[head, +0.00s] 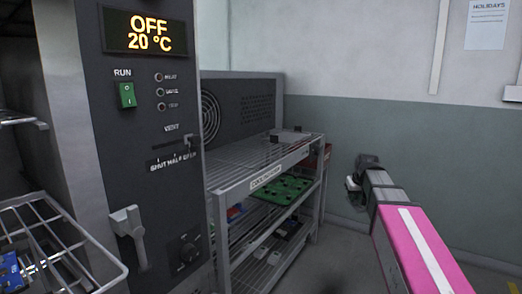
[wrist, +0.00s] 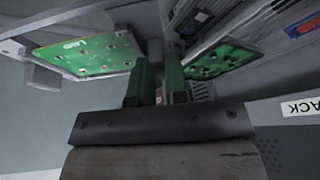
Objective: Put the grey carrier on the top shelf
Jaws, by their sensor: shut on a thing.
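My gripper (wrist: 158,82) is shut on a pale grey piece, apparently part of the grey carrier (wrist: 152,50), mostly hidden by the fingers. A green board (wrist: 85,55) in a light grey surround shows left of the fingers in the wrist view; whether it is joined to the held piece, I cannot tell. In the head view my gripper (head: 354,184) is right of the shelf rack and small, with the held thing hard to make out. The rack's top shelf (head: 245,165) is a wire shelf, mostly bare, with small dark items at its far end.
Darker items (head: 288,228) lie lower. A tall oven (head: 140,130) stands left of the rack, near a wire basket (head: 60,240). A grey fan unit (head: 240,105) stands behind.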

